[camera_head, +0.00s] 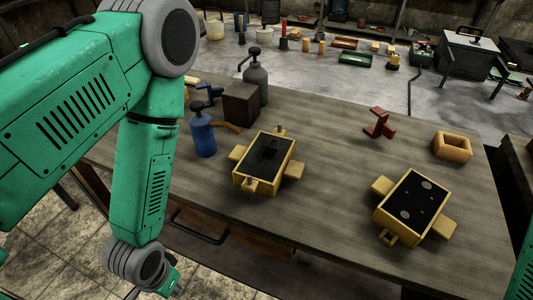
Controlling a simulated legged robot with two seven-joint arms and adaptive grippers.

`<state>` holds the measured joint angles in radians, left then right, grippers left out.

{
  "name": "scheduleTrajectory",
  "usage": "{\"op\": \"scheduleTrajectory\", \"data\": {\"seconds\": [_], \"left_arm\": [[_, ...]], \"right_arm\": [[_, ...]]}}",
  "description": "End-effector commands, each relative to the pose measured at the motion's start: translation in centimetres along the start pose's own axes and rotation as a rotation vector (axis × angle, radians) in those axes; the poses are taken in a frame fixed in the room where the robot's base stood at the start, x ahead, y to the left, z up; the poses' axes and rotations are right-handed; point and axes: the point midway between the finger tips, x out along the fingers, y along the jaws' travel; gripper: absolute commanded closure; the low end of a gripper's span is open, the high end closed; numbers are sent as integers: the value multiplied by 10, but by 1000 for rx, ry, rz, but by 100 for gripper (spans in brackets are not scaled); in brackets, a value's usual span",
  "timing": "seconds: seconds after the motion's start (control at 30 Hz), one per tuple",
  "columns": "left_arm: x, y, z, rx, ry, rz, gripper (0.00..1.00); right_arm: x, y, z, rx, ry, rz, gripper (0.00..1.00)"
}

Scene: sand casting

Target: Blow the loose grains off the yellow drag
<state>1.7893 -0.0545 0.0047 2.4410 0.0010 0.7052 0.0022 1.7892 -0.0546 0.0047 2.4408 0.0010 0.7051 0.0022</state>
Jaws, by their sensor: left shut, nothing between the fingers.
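Two yellow flasks packed with black sand lie on the wooden table. The left flask (249,185) has a dark hollow in its sand; the right flask (384,232) shows pale round spots on its surface. Which one is the drag I cannot tell for sure, and loose grains are too small to make out. A blue bottle with a trigger-like top (203,139) stands left of the left flask. My left gripper (170,288) is low at the bottom edge, in front of the table, shut and empty, partly cut off. My right gripper is out of view.
A grey bottle (257,82) and dark block (241,104) stand behind the blue bottle. A red tool (378,123) and an orange hollow box (453,147) lie at the table's right. The table (325,210) is clear between the flasks. A drawer handle (198,229) juts out in front.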

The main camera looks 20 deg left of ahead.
Motion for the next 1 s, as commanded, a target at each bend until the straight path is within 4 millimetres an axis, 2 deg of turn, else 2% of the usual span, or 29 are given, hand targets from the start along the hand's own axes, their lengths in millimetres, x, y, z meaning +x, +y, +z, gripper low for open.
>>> {"op": "scheduleTrajectory", "data": {"seconds": [0.37, 0.47, 0.57, 0.67, 1.0], "left_arm": [[0, 0, 0, 0, 0, 0, 100], [-7, 0, 2, -2, 0, 0, 100], [-23, -1, 3, -8, -3, 1, 100], [-47, -2, 4, -18, -8, 2, 100], [-136, -8, -4, -80, -7, 17, 100]], "right_arm": [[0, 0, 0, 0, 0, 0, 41], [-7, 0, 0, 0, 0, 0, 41], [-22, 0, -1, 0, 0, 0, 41], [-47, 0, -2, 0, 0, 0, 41], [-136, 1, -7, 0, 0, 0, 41]]}}
